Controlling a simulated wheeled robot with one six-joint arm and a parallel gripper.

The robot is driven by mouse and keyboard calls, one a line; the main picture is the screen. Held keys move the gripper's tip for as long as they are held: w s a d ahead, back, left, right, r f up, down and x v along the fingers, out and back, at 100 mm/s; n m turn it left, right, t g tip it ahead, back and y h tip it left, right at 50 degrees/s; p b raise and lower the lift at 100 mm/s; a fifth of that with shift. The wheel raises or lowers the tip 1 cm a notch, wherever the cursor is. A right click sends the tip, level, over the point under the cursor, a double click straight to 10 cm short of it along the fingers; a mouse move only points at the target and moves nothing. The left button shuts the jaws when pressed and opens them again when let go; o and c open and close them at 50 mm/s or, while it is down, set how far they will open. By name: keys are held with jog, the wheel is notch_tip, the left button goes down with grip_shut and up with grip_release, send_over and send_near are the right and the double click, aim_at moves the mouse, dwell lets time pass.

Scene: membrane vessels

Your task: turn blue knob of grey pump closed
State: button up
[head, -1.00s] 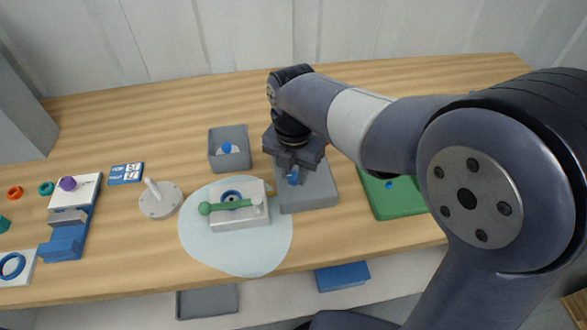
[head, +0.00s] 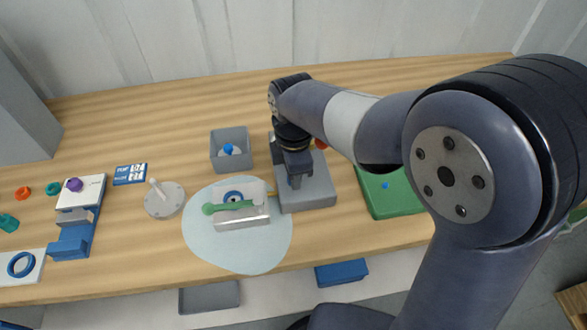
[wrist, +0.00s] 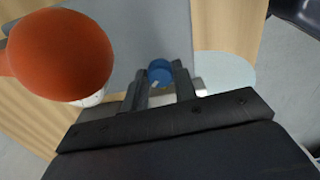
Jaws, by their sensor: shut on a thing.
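The grey pump (head: 318,193) is a flat grey block on the table, right of the pale blue round mat. It also shows in the wrist view (wrist: 120,25). My gripper (head: 295,184) points down over the pump. In the wrist view its two dark fingers (wrist: 163,82) are shut on the blue knob (wrist: 159,68), one on each side. A small pale mark shows on the knob. In the head view the fingers hide the knob. A round orange-red knob (wrist: 60,55) looms close in the wrist view; part of it shows behind my gripper in the head view (head: 321,143).
Left of the pump, a white block with a green lever (head: 243,218) stands on the pale blue mat (head: 235,260). A grey bin (head: 230,163) stands behind it. A green tray (head: 395,205) lies to the right. The back of the table is clear.

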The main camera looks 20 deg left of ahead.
jog(key=m+p, duration=0.1)
jog(key=m, duration=0.5)
dwell(0.6)
jog(key=o, duration=1)
jog(key=shift+r, duration=0.1)
notch_tip(320, 180, up, 11)
jog(key=shift+f, duration=0.2)
